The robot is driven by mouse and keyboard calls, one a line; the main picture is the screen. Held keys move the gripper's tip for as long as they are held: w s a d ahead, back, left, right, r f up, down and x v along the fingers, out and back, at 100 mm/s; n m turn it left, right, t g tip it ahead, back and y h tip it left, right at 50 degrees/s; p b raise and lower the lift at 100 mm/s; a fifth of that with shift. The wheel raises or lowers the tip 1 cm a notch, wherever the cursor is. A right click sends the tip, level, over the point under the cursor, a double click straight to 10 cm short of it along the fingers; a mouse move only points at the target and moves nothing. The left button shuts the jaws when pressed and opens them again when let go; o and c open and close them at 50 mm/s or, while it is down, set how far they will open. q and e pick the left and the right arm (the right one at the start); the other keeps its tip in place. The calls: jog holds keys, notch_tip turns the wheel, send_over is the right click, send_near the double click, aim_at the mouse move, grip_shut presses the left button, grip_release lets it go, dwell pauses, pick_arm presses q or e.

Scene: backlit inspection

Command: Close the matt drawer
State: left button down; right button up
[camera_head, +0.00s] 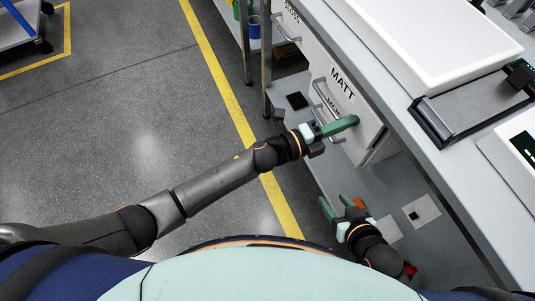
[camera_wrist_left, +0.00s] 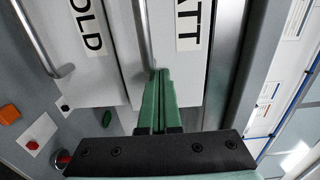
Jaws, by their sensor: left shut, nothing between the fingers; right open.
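The matt drawer (camera_head: 345,88) is a pale front labelled MATT under the bench, with a bar handle. In the left wrist view its front (camera_wrist_left: 190,75) fills the middle, and the handle runs down just left of the label. How far it stands out is hard to tell. My left gripper (camera_head: 355,121) is shut and empty, its green fingers pointing at the drawer front near its right end. In the left wrist view its tips (camera_wrist_left: 160,72) are at the front beside the handle; contact cannot be told. My right gripper (camera_head: 336,204) is open and empty, lower down.
A drawer labelled HOLD (camera_wrist_left: 92,35) lies beside the matt one in the left wrist view. A GLOSS drawer (camera_head: 290,22) is farther along.

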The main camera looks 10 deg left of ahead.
pick_arm(q)
jog(key=shift+x, duration=1)
pick_arm(e)
jog(key=shift+s+d+f, duration=0.25)
jog(key=shift+s+f, duration=0.1)
jog(key=shift+f, duration=0.1)
pick_arm(q)
jog(key=shift+r, duration=0.2)
jog(key=shift+w, duration=0.1)
pick_arm(e)
jog(key=shift+a, duration=0.1)
